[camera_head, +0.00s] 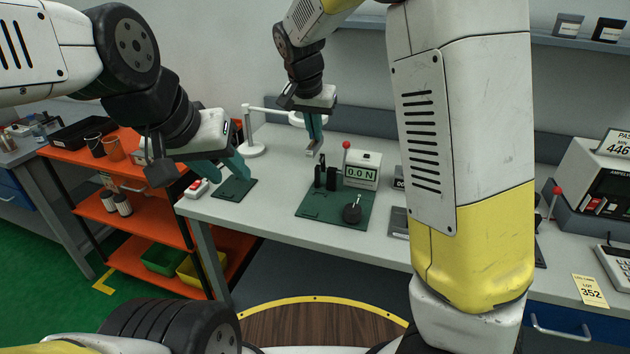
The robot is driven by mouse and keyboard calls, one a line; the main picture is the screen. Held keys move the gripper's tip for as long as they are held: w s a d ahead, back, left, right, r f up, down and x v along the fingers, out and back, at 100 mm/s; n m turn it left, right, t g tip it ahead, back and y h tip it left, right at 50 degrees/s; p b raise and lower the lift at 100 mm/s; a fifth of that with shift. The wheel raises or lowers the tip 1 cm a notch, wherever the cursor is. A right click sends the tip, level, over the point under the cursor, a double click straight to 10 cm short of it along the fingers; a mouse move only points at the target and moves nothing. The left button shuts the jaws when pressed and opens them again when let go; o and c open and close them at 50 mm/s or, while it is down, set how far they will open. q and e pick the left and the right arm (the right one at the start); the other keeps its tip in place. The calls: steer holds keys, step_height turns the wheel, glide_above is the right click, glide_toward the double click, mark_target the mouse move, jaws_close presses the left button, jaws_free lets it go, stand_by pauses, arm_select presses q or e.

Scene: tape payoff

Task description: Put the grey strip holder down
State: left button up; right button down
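The grey strip holder (313,148) is a small pale grey piece at the fingertips of my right gripper (314,136).
A white lamp-like stand (251,149) is at back left. A red-buttoned box (196,188) sits at the left edge. Bare bench (274,182) lies between the mats.

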step_height(320, 180, down, 17)
steer(key=shift+f, duration=0.15)
steer(key=shift+f, duration=0.1)
stand_by(0.4)
steer(key=c, duration=1.6)
jaws_free()
steer(key=shift+c, duration=0.2)
steer(key=v, duration=1.2)
steer(key=s+d+r+n+y, duration=0.1)
steer(key=s+d+r, duration=0.3)
steer(key=s, duration=0.3)
steer(key=s+d+r+n+t+y, duration=0.1)
steer(key=s+d+r, duration=0.3)
steer(key=s+d, duration=0.2)
steer(key=s+d+r+n+t+y, duration=0.1)
steer(key=s+d+r, duration=0.3)
steer(key=s, duration=0.5)
steer(key=shift+s+d+n+y, duration=0.2)
steer(key=shift+d+n+y, duration=0.1)
steer(key=shift+d+n, duration=0.4)
